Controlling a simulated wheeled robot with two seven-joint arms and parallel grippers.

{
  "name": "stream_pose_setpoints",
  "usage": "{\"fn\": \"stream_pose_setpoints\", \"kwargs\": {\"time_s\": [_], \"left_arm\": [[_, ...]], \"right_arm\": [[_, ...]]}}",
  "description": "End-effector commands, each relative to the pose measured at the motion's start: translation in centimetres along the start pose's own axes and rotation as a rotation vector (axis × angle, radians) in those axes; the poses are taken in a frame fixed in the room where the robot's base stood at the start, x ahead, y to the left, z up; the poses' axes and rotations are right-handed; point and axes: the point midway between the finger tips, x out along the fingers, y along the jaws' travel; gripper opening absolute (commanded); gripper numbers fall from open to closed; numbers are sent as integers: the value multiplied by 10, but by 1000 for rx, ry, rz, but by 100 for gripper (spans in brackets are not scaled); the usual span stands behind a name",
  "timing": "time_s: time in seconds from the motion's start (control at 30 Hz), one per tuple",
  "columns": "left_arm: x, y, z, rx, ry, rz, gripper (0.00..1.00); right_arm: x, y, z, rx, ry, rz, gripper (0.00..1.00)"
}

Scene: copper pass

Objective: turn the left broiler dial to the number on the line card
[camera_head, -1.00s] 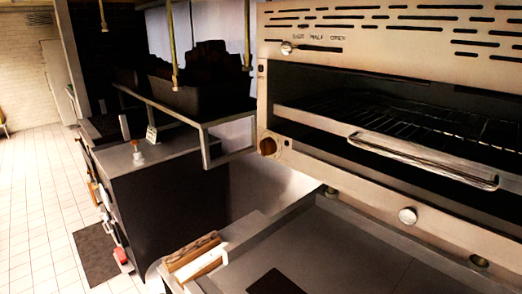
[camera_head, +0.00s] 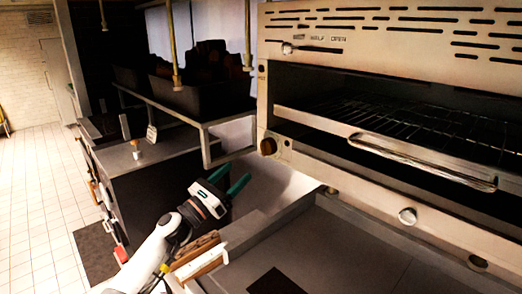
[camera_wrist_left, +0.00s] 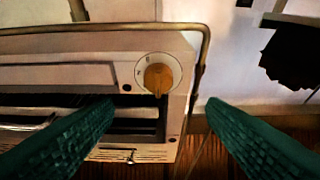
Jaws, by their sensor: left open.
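The left broiler dial (camera_head: 267,146) is a round brown-orange knob at the left end of the broiler's front. In the left wrist view the dial (camera_wrist_left: 158,78) sits on a pale round plate with small marks, too small to read. My left gripper (camera_head: 232,182) has green fingers and stands open and empty, below and left of the dial in the head view. In the left wrist view its two fingers (camera_wrist_left: 160,106) are spread wide, with the dial beyond and between them, not touched. I cannot make out a line card with a readable number. My right gripper is not in view.
The broiler (camera_head: 380,40) has an open front with a wire rack and a long handle (camera_head: 425,160). A dark cabinet with a shelf (camera_head: 185,110) stands at the left.

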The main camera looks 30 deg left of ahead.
Motion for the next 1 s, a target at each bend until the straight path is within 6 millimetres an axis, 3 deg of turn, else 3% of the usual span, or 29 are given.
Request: {"fn": "stream_pose_setpoints", "kwargs": {"time_s": [0.3,0.5,0.7,1.0], "left_arm": [[65,2,-5,1,3,2,66],[96,2,-3,2,1,3,66],[108,2,-1,4,0,4,66],[109,2,0,5,-1,4,63]], "right_arm": [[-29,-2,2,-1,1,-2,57],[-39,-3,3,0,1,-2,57],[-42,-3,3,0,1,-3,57],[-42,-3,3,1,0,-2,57]]}}
